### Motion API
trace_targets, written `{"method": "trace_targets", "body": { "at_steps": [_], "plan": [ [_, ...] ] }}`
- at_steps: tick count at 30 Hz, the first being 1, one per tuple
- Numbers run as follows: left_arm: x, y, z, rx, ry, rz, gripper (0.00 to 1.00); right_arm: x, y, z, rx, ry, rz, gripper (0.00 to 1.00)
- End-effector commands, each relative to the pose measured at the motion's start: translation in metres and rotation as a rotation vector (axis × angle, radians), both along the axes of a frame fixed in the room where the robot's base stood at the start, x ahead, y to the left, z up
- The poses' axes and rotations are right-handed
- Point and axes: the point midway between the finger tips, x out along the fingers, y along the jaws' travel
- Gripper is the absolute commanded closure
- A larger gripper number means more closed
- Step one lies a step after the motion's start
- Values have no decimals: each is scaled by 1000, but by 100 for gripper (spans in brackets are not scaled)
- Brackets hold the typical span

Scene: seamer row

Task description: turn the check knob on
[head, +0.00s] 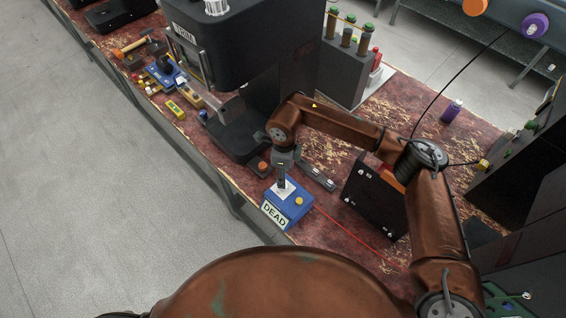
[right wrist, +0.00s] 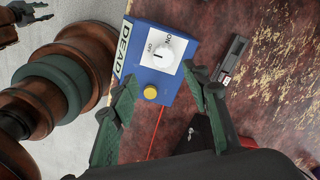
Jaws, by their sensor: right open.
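I cannot make out clearly which mark the knob points to. In the head view the blue box (head: 290,207) sits near the bench's front edge, with a DEAD label on its front. My right gripper (head: 283,184) hangs above it, pointing down and covering the knob there. In the right wrist view the right gripper's fingers (right wrist: 160,75) are open, with the knob just beyond and between their tips, apparently untouched.
A dark bar (head: 318,177) lies beside the box. A black panel (head: 375,200) stands to the right, and a red cable (head: 350,230) runs from the box. A large black machine (head: 240,45) stands behind. What looks like my left gripper (right wrist: 28,14) shows at the wrist view's corner.

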Motion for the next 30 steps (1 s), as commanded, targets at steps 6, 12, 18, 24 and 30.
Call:
{"method": "trace_targets", "body": {
  "at_steps": [6, 12, 18, 24, 30],
  "plan": [
    [-25, 1, -1, 2, 30, 7, 70, 0, 2, -7, -3, 1, 4, 57],
    [-42, 2, -1, 3, 52, 11, 70, 0, 0, -37, -3, 3, 0, 57],
    [-36, 1, -2, 2, 44, 10, 70, 0, -1, -65, -2, 1, -3, 57],
    [-19, 0, -1, 0, 21, 6, 70, 0, -1, -78, 0, -1, -2, 57],
    [-18, 0, -1, 0, 19, 5, 70, 0, -1, -79, -1, -1, -2, 57]
  ]
}}
